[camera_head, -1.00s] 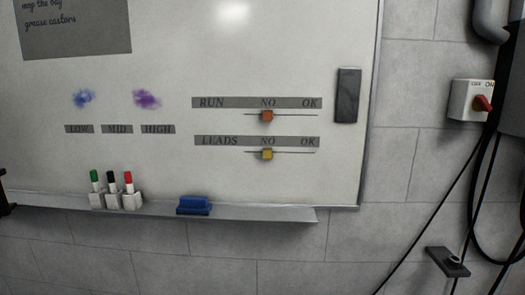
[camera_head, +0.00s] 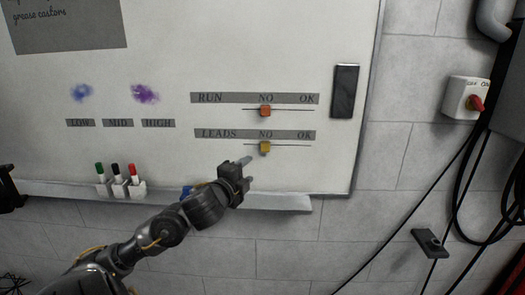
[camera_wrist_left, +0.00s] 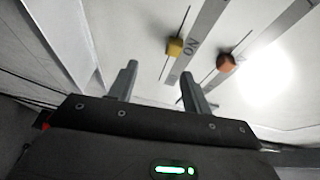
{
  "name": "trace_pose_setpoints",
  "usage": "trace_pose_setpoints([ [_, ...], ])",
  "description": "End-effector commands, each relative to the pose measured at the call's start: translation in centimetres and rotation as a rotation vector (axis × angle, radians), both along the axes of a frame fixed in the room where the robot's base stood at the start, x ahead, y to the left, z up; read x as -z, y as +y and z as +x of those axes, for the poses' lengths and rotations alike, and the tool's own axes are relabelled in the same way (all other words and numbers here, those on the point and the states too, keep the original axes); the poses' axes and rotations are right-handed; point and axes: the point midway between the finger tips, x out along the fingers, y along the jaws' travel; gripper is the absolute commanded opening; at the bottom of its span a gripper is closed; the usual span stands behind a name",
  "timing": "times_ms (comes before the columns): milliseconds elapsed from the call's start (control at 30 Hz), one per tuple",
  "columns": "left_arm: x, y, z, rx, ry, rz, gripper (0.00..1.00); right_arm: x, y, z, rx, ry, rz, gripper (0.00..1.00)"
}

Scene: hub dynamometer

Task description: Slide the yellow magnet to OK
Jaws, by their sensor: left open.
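The yellow magnet (camera_head: 264,147) sits on the LEADS line of the whiteboard, below the word NO. The word OK (camera_head: 305,135) is at the right end of the LEADS strip. An orange-red magnet (camera_head: 265,111) sits on the RUN line above, also under NO. My left gripper (camera_head: 248,170) is just below and left of the yellow magnet, apart from it, open and empty. In the left wrist view the yellow magnet (camera_wrist_left: 175,47) lies beyond and between the open fingers (camera_wrist_left: 158,80), and the orange-red magnet (camera_wrist_left: 226,62) is to its right. My right gripper is not seen.
The marker tray (camera_head: 280,202) runs along the board's lower edge. It holds several markers (camera_head: 118,178) and a blue eraser (camera_head: 186,191), mostly hidden by my left arm. A dark bar (camera_head: 345,91) is on the board's right side. A red-handled switch (camera_head: 468,98) is on the wall.

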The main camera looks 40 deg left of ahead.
Motion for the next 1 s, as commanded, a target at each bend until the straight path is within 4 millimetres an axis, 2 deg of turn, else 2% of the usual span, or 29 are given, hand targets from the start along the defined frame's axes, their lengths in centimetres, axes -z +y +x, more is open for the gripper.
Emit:
trace_pose_setpoints([
  [33, -1.1, 0.2, 0.1, 0.005, -0.019, 0.029, 0.49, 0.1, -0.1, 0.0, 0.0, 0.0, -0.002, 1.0],
  [100, -2.0, 0.3, 0.2, 0.008, -0.031, 0.054, 0.49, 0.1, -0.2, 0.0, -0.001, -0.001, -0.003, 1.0],
  [367, -2.4, 0.6, 1.1, 0.009, -0.037, 0.059, 0.49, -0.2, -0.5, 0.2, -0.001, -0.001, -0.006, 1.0],
  [800, -2.5, 2.9, 8.4, 0.009, -0.036, 0.057, 0.49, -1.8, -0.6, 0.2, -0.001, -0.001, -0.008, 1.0],
  [1000, -2.3, 3.5, 10.2, 0.01, -0.034, 0.057, 0.49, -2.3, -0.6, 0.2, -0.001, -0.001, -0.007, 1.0],
])
